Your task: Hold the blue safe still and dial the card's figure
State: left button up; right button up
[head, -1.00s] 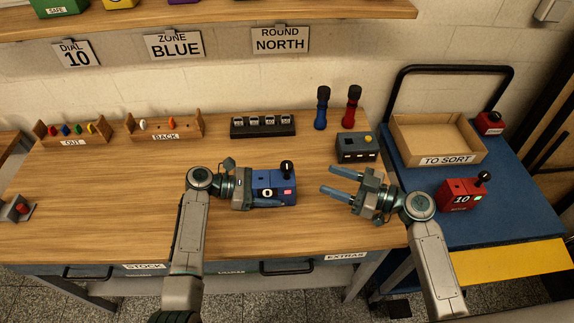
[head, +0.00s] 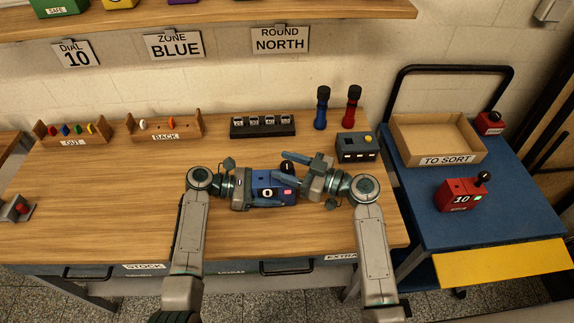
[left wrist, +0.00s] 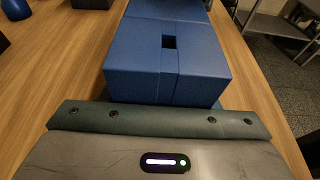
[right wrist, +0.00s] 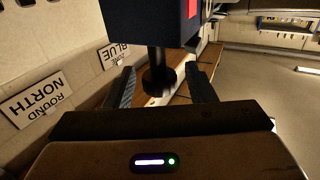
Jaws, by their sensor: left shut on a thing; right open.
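The blue safe (head: 263,181) sits on the wooden table; its display reads 0 and a small red light shows beside it. It also fills the upper middle of the left wrist view (left wrist: 150,68). My left gripper (head: 252,190) is shut on its left end. The black dial knob (head: 287,166) is at the safe's right end. My right gripper (head: 298,172) is open around the knob; in the right wrist view the knob (right wrist: 160,82) stands between the two fingers, with gaps beside it. The card (head: 75,54) on the wall reads DIAL 10.
A dark grey box (head: 357,148) with a yellow button stands behind my right arm. Blue (head: 322,110) and red (head: 352,108) flashlights stand at the back. A red safe (head: 457,196) showing 10 and a green light is on the blue cart, near the TO SORT tray (head: 450,160).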

jog(key=c, duration=1)
jog(key=shift+o, duration=0.2)
jog(key=shift+a+m+t+h, duration=0.1)
jog(key=shift+m+t+h, duration=1.3)
jog(key=shift+t, duration=0.5)
jog(key=o, duration=1)
jog(key=shift+c, duration=0.2)
jog(key=v, duration=1.2)
jog(key=shift+f, duration=0.1)
